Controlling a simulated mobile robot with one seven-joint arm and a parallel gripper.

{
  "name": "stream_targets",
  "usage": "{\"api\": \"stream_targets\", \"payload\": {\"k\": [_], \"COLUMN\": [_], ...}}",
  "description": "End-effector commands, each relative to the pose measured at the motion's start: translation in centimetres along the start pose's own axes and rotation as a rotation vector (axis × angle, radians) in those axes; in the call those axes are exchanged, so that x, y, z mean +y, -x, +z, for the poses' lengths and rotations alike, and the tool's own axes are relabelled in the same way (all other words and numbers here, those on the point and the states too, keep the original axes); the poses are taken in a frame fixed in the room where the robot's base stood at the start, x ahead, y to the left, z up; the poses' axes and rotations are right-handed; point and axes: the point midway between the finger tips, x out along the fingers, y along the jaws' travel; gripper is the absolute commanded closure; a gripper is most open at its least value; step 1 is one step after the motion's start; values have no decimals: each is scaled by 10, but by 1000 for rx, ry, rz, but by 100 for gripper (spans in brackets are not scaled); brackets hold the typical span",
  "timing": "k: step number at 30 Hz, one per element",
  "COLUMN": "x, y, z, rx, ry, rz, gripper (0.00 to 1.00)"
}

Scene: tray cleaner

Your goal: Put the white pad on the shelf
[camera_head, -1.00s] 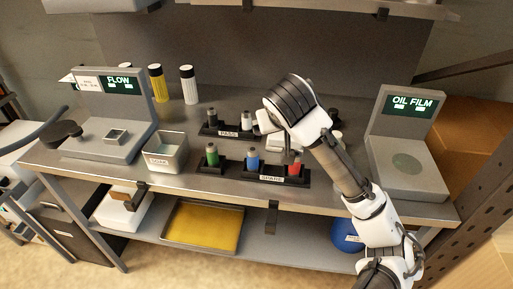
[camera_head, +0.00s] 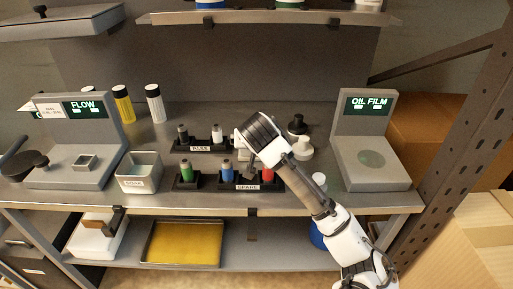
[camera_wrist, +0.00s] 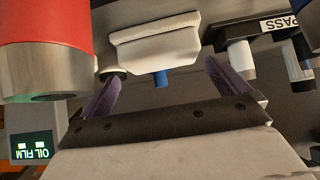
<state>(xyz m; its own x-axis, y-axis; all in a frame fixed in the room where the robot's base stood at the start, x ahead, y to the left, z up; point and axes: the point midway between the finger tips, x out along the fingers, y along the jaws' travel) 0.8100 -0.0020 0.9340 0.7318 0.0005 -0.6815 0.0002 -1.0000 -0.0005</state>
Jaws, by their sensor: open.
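The white pad (camera_wrist: 155,42) shows in the wrist view as a pale block with a ribbed edge, beyond the fingertips and apart from them. A blue stub shows beside it. In the head view, a white piece that looks like the pad (camera_head: 240,139) shows just left of my gripper, mostly hidden by it. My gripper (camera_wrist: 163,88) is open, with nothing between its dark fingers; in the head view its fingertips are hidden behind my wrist. An upper shelf (camera_head: 270,18) runs along the top, and a lower shelf (camera_head: 265,255) lies under the bench.
A red bottle (camera_wrist: 45,40) looms close to my gripper at the left of the wrist view. The PASS rack (camera_head: 200,148) and SPARE rack (camera_head: 240,185) stand close by. White and black round pieces (camera_head: 300,148) stand to the right, before the OIL FILM station (camera_head: 375,175).

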Motion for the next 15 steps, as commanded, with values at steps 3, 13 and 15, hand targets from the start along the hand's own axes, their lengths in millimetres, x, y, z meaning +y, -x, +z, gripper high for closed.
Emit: {"api": "stream_targets", "payload": {"k": [3,13,15], "x": [-1,-1,-2], "y": [-16,-46,-46], "z": [-2,0,0], "rx": [-3,0,0], "ry": [0,0,0], "rz": [3,1,0], "gripper": [0,0,0]}}
